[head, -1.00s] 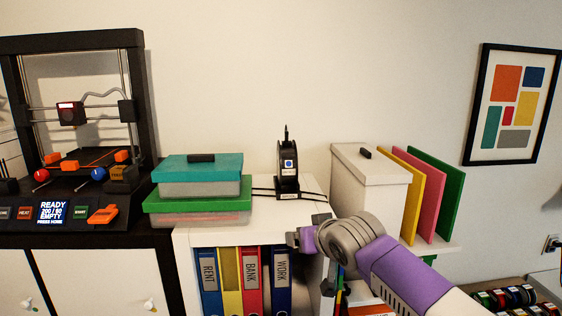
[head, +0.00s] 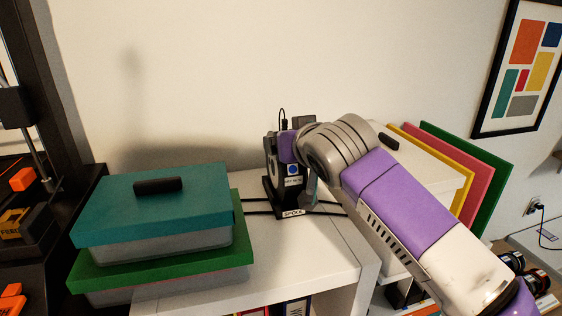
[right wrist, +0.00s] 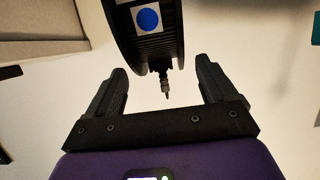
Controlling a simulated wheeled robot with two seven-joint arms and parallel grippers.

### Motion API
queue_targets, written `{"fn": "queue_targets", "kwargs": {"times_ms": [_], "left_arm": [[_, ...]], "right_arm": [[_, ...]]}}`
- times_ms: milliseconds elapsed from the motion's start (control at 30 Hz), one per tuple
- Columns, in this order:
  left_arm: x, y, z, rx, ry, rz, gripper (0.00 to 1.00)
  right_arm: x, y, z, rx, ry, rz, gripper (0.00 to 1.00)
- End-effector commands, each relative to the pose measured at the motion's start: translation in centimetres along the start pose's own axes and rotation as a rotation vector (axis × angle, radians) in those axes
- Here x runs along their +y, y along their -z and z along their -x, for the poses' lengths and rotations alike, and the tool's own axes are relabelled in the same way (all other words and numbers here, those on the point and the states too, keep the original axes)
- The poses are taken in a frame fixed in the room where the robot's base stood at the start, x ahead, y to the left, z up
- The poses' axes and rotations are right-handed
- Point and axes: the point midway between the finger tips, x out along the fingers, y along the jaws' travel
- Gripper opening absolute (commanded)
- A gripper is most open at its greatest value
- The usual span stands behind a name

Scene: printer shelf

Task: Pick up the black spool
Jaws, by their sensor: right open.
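The black spool (head: 292,168) stands upright on a small black holder (head: 291,208) labelled SPOOL on top of the white shelf. It carries a white label with a blue dot. My right gripper (head: 287,150) is at the spool's upper part and hides some of it. In the right wrist view the spool (right wrist: 152,42) is at the top centre, and the open gripper (right wrist: 162,66) has one finger to each side of it. A visible gap separates each finger from the spool. My left gripper is not in view.
Teal-lidded (head: 150,205) and green-lidded (head: 165,265) boxes are stacked left of the spool. A white box (head: 420,150) and coloured boards (head: 475,160) stand to the right, partly behind my arm. The shelf top (head: 285,250) in front is clear.

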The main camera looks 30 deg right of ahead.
Motion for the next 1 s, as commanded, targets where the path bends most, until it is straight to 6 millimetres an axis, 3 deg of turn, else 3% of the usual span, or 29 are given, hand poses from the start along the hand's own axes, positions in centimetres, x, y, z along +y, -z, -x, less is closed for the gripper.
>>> {"fn": "queue_targets", "kwargs": {"times_ms": [300, 633, 1000], "left_arm": [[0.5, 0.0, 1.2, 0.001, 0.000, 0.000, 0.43], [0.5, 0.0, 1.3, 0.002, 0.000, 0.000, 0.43], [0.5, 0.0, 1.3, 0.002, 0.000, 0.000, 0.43]], "right_arm": [[0.0, -0.3, -4.5, -0.005, 0.000, -0.001, 0.85], [0.0, -0.3, -5.2, 0.000, 0.000, 0.000, 0.84], [0.0, -0.3, -5.2, -0.001, 0.000, 0.000, 0.27]]}}
